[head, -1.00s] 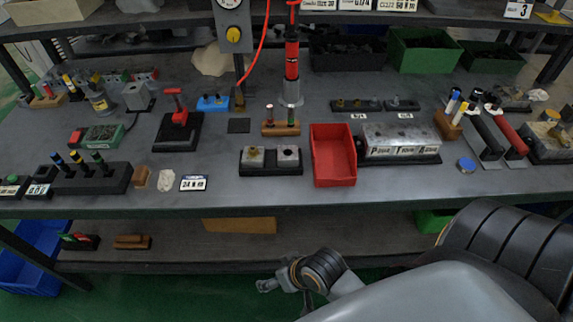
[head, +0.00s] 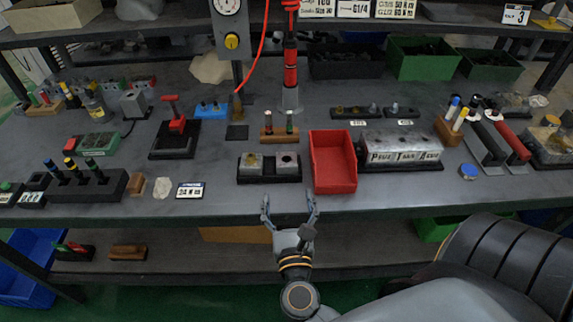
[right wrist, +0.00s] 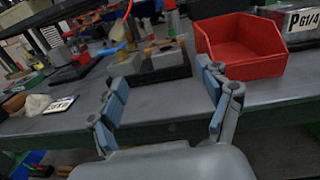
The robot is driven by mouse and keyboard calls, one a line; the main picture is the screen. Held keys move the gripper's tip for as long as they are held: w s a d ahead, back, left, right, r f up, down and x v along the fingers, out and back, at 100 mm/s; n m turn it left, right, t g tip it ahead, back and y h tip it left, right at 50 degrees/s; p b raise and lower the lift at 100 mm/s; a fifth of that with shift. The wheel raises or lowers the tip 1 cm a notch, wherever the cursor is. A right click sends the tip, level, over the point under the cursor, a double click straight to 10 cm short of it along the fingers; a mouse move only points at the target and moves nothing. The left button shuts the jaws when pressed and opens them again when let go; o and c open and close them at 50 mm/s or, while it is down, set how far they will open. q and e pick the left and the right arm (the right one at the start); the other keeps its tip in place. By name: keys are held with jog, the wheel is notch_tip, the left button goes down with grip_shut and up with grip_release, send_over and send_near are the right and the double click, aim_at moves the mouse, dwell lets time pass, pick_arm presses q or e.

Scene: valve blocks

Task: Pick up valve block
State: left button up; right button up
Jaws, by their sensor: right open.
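Two small silver metal valve blocks sit side by side on a black base (head: 270,178) near the front of the bench. The left valve block (head: 250,163) has a brass-coloured part on top, and the right valve block (head: 287,163) has a dark round hole. In the right wrist view, a block (right wrist: 166,57) shows beyond the fingers, left of the red bin. My right gripper (head: 289,208) is open and empty at the bench's front edge, short of the blocks; its two fingers (right wrist: 163,80) are spread wide. My left gripper is not in view.
A red bin (head: 334,177) stands close to the right of the blocks. A long silver block with labels (head: 402,157) lies further right. A wooden holder (head: 279,137) with small pegs stands behind. A white label plate (head: 190,190) lies left, with bare bench between.

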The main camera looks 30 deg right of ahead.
aim_at(287, 167)
jog(key=shift+m+g+h, duration=0.4)
jog(key=shift+m, duration=0.2)
jog(key=x, duration=0.2)
jog(key=p+x, duration=0.1)
jog(key=x, duration=0.2)
jog(key=p+x, duration=0.1)
jog(key=x, duration=0.1)
jog(key=shift+d+f, duration=0.3)
jog(key=shift+d, duration=0.15)
jog(key=x, duration=0.2)
jog(key=p+x, duration=0.1)
jog(key=x, duration=0.2)
jog(key=shift+w+a+f, duration=0.15)
jog(key=shift+w+f, duration=0.05)
jog(key=shift+w, duration=0.2)
jog(key=shift+w+d+f, duration=0.1)
jog(key=shift+w+d, duration=0.15)
jog(key=shift+w, duration=0.15)
jog(key=c, duration=1.5)
jog(key=shift+c, duration=0.2)
